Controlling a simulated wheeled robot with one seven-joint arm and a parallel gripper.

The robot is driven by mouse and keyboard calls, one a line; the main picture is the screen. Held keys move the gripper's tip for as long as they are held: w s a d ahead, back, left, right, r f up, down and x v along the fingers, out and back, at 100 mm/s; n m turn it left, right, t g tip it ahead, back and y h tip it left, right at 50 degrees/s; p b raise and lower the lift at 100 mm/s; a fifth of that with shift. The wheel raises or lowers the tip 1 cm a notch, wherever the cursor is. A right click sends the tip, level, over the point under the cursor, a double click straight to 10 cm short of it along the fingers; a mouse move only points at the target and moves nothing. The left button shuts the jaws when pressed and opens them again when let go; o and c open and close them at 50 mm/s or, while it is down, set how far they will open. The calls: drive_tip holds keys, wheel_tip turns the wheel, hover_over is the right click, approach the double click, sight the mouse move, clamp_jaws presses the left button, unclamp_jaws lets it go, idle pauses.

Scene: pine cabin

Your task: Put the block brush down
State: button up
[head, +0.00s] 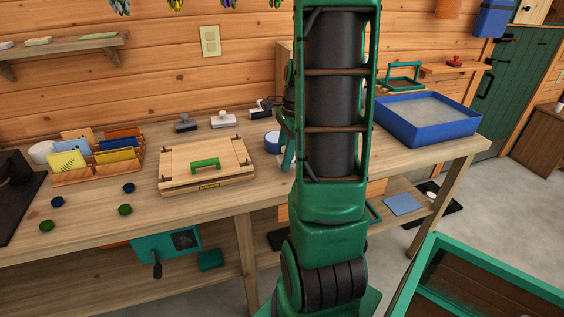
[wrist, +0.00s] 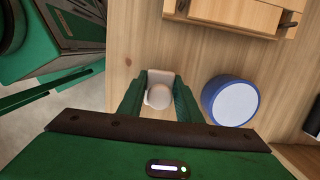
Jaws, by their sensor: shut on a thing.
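The block brush (wrist: 158,97) shows in the wrist view as a pale block with a round knob on top. My gripper (wrist: 158,100) is shut on it, with one green finger on each side. The brush is over the wooden bench top (wrist: 190,65), close to the bench edge; I cannot tell whether it touches the wood. In the head view my arm hides the brush and most of my gripper.
A round blue tin with a pale top (wrist: 235,102) stands just right of the brush. A wooden press (head: 206,166) lies left of my arm in the head view. A blue tray (head: 425,120) stands at the right end. Stamp-like blocks (head: 222,119) stand at the back.

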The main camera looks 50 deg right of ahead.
drive_tip(key=shift+f, duration=0.95)
drive_tip(key=o, duration=1.2)
drive_tip(key=shift+f, duration=0.1)
